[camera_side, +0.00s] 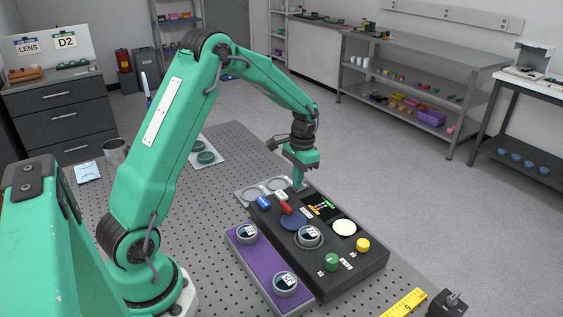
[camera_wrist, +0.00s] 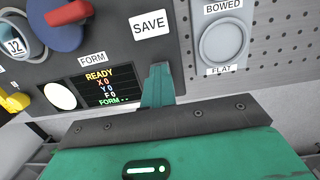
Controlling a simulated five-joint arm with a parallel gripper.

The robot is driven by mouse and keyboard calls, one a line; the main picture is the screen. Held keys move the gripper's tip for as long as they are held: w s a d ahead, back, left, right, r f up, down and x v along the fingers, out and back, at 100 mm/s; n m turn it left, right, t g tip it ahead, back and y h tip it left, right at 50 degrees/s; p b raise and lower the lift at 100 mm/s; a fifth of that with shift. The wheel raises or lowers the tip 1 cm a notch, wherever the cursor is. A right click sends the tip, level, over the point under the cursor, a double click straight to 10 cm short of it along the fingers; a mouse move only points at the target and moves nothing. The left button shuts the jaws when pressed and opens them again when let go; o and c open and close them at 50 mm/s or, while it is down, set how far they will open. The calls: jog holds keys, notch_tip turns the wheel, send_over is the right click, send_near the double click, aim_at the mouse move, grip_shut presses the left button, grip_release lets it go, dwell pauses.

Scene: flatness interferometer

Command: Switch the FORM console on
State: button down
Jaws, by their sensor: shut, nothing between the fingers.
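The FORM console (camera_side: 372,268) is a black box on the perforated bench. Its small screen (camera_wrist: 105,88) is lit and reads READY, X 0, Y 0, F 0 and FORM with dashes; it also shows in the side view (camera_side: 321,206). A FORM label (camera_wrist: 93,58) is beside the screen. A red lever (camera_wrist: 68,12) lies over a blue disc (camera_wrist: 60,36), near a SAVE label (camera_wrist: 150,23). My gripper (camera_wrist: 159,72) is shut and empty, its tips beside the screen and SAVE label. In the side view my gripper (camera_side: 298,187) is at the console's far end; contact is unclear.
The console also carries a white round button (camera_side: 344,227), a yellow knob (camera_side: 362,245), a green knob (camera_side: 332,262) and a round optic (camera_side: 309,236). A purple tray (camera_side: 262,270) with two optics adjoins it. A grey BOWED/FLAT tray (camera_wrist: 190,50) lies beyond.

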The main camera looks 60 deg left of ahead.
jog(key=shift+s+f, duration=0.45)
jog(key=shift+f, duration=0.2)
jog(key=shift+w+r, duration=0.2)
jog(key=shift+w, duration=0.6)
jog(key=shift+w+d+r, duration=0.1)
jog(key=shift+r, duration=0.15)
notch_tip(320, 180, up, 14)
jog(key=s, duration=0.2)
jog(key=shift+s+r+g, duration=0.15)
jog(key=shift+s+g, duration=0.15)
jog(key=shift+s, duration=0.05)
